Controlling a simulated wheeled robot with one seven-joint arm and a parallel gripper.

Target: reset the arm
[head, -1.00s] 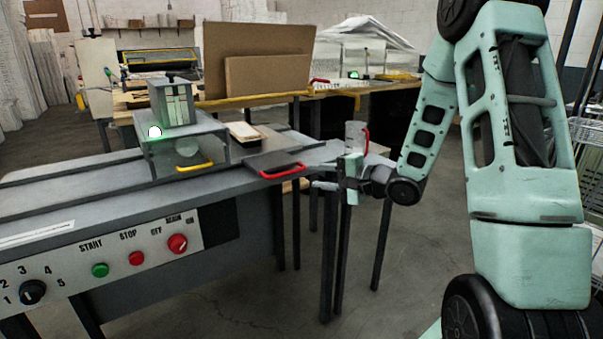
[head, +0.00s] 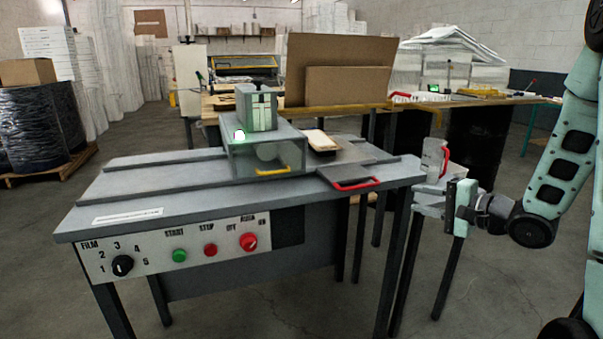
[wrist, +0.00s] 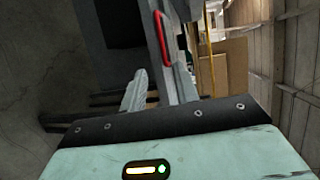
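My gripper (head: 428,201) is at the right end of the grey machine table in the head view, pointing left, with my pale green arm behind it at the right. Its two grey fingers look apart, with nothing seen held between them. In the wrist view the fingers (wrist: 160,85) also stand apart, above the pale green gripper body. Past them a red handle (wrist: 162,40) shows on the machine.
The grey machine table (head: 160,182) carries a clear-sided box (head: 262,150) and a plate with a red handle (head: 356,184). A knob and several buttons are on its front panel. A workbench with brown boards (head: 340,70) stands behind. Bare floor lies in front.

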